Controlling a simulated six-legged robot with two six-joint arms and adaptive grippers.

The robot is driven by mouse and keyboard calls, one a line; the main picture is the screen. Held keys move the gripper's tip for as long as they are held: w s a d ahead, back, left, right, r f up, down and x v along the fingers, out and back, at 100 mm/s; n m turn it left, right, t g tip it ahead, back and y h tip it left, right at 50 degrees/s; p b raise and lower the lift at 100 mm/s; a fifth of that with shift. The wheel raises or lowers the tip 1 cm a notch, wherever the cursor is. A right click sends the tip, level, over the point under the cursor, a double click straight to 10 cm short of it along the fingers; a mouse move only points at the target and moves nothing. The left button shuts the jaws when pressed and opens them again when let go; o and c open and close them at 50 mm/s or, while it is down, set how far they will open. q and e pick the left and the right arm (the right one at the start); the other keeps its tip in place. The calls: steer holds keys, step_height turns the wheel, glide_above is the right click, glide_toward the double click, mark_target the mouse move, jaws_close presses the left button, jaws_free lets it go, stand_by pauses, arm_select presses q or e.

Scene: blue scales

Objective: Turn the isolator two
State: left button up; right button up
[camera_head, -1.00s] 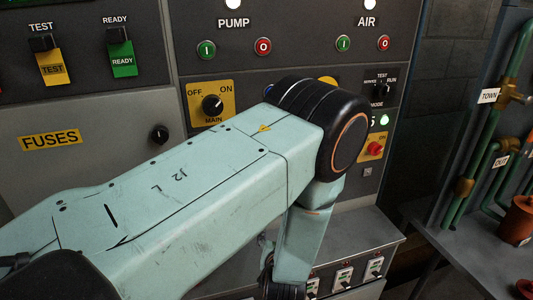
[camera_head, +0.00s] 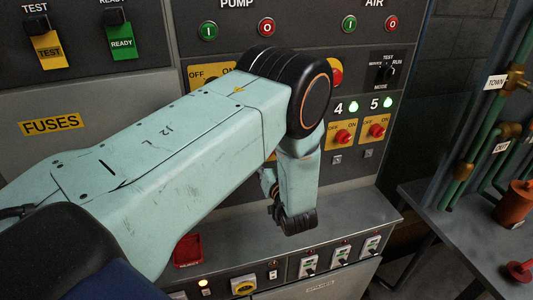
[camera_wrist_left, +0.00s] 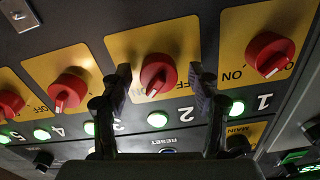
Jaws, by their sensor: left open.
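The isolator two knob (camera_wrist_left: 158,72) is red, on a yellow plate at the middle of the left wrist view, which is upside down. Its white pointer mark points to the lower left there. The green lamp (camera_wrist_left: 157,119) beside the number 2 is lit. My left gripper (camera_wrist_left: 160,78) is open, one finger on each side of this knob in the picture. I cannot tell whether the fingers touch it; the left finger covers part of the plate. In the head view my left arm hides isolator two and the gripper's fingers. My right gripper is not in view.
Neighbouring red knobs are isolator one (camera_wrist_left: 268,52) and isolator three (camera_wrist_left: 72,88), close outside the fingers. The head view shows isolators four (camera_head: 342,136) and five (camera_head: 376,130). A grey ledge (camera_head: 360,207) juts out below. Green pipes (camera_head: 484,130) stand at right.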

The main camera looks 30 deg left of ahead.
arm_select(q)
steer(key=shift+s+d+r, duration=0.1)
steer(key=shift+s+r, duration=0.05)
steer(key=shift+r, duration=0.2)
steer(key=shift+w+f, duration=0.25)
steer(key=shift+w, duration=0.15)
steer(key=shift+c, duration=0.5)
steer(key=shift+w+a+f, duration=0.15)
steer(key=shift+a, duration=0.05)
steer(key=shift+c, duration=0.8)
steer(key=shift+a, duration=0.1)
steer(key=shift+c, duration=0.6)
steer(key=shift+s+r, duration=0.2)
steer(key=shift+s, duration=0.15)
steer(key=c, duration=0.8)
